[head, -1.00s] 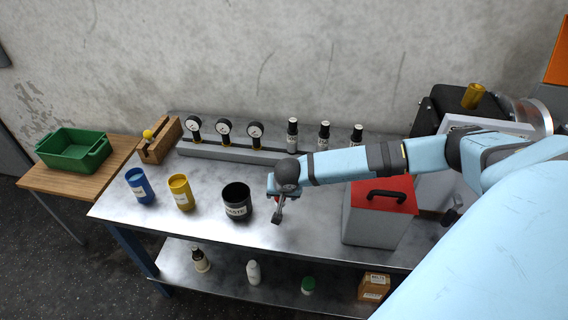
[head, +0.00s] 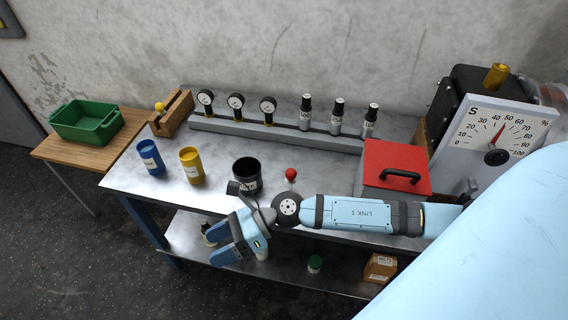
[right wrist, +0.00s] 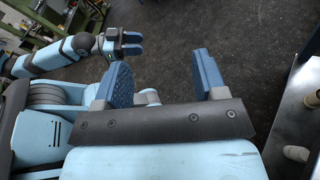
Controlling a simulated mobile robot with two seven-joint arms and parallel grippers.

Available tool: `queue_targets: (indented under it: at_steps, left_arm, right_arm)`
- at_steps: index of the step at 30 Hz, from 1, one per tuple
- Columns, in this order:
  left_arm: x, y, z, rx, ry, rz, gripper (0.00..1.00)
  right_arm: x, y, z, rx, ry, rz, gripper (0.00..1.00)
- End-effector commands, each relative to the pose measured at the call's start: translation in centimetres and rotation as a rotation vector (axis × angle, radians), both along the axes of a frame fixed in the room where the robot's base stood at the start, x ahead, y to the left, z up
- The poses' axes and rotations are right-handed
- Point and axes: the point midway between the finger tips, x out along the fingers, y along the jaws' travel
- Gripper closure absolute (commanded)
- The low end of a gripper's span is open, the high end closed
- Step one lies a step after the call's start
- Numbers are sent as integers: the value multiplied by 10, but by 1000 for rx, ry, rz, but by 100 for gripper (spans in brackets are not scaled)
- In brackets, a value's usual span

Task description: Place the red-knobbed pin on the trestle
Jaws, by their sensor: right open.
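My right gripper (head: 226,247) is open and empty, over the bench's front edge, apart from the pin. Its two blue fingers (right wrist: 165,80) are spread with only floor between them. My left gripper (right wrist: 134,43) shows small in the right wrist view, its blue fingers apart.
A blue cup (head: 150,158), a yellow cup (head: 191,166) and a black cup (head: 247,175) stand left of the pin. A red-lidded box (head: 394,168) is to the right. Gauges and bottles line a rail (head: 275,135) behind. A green crate (head: 86,123) sits on a side table.

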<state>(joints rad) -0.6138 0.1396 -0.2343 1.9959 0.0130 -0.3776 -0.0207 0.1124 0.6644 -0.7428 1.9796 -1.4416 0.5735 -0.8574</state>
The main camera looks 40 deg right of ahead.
Motion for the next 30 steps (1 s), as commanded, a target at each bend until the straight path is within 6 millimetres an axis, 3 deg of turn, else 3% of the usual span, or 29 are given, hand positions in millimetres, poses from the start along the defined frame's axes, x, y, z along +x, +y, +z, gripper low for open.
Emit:
queue_targets:
  at_steps: [2, 5, 8, 12, 15, 18, 19, 22, 30]
  left_arm:
    - [0, 0, 0, 1, 0, 1, 57]
    - [0, 1, 0, 2, 1, 0, 57]
    - [0, 1, -1, 2, 2, 0, 57]
    - [0, 1, -2, 2, 3, -1, 57]
    - [-1, 0, -2, 2, 4, -1, 57]
    - [-1, 0, -2, 2, 4, -1, 57]
    - [-1, 0, -2, 2, 4, -1, 57]
    - [-1, 0, -2, 1, 4, -1, 57]
    - [-1, 0, 0, 1, 4, -1, 57]
  right_arm:
    - [1, 10, 13, 298, 310, -202, 35]
    - [11, -4, 11, 663, 733, -463, 35]
    - [12, -34, -17, 1021, 1167, -723, 35]
    - [-17, -75, -83, 1468, 1706, -1041, 35]
    - [-50, -91, -122, 1709, 1981, -1205, 35]
    - [-75, -99, -145, 1867, 2150, -1303, 35]
    - [-79, -100, -149, -1853, -2132, 1290, 35]
    - [-88, -101, -156, -1807, -2075, 1251, 35]
    - [-89, -101, -155, -1804, -2073, 1249, 35]
